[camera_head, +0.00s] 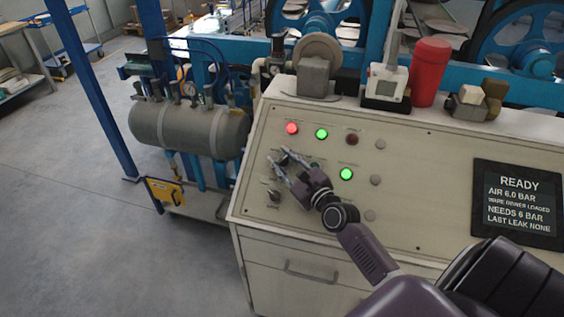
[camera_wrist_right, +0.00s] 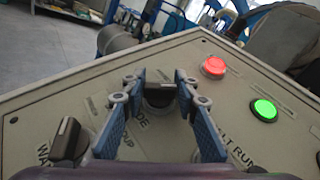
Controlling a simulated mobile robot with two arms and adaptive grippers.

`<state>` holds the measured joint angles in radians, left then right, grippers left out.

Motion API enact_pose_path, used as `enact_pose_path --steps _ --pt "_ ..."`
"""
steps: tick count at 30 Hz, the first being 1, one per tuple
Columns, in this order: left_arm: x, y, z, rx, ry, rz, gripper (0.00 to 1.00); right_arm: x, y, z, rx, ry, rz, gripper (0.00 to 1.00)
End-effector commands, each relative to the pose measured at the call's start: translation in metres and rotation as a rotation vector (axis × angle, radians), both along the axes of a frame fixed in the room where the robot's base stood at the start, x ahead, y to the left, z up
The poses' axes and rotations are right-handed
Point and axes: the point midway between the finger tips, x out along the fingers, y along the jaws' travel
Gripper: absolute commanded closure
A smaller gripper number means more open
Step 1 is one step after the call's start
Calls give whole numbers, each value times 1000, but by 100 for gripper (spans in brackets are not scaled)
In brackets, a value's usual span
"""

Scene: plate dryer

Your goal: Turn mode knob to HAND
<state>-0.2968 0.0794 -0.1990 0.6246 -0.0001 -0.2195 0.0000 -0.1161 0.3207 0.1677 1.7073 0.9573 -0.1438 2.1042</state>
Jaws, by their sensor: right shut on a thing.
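My right gripper (camera_head: 277,163) reaches the left part of the sloping beige control panel (camera_head: 420,160). I cannot read HAND or tell which position the knob points to. In the head view the knob is mostly hidden by the gripper. My left gripper is not in view.
A second black knob (camera_wrist_right: 68,140), labelled "WA...", sits close by on the left. A red lamp (camera_head: 291,128) and green lamp (camera_head: 321,133) are lit above; another green lamp (camera_head: 346,174) is lit right of the gripper. A dark screen (camera_head: 518,205) reads READY.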

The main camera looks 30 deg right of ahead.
Motion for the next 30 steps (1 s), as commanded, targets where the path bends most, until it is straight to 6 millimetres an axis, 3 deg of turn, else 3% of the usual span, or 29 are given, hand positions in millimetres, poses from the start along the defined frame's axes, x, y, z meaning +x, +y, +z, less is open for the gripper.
enact_pose_path --steps 9,15,30 --pt "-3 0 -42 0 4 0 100 0 -1 -5 -98 106 241 96" --pt "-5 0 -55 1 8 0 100 0 0 -2 -156 178 403 96" --pt "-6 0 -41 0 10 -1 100 1 0 5 -306 354 808 96"
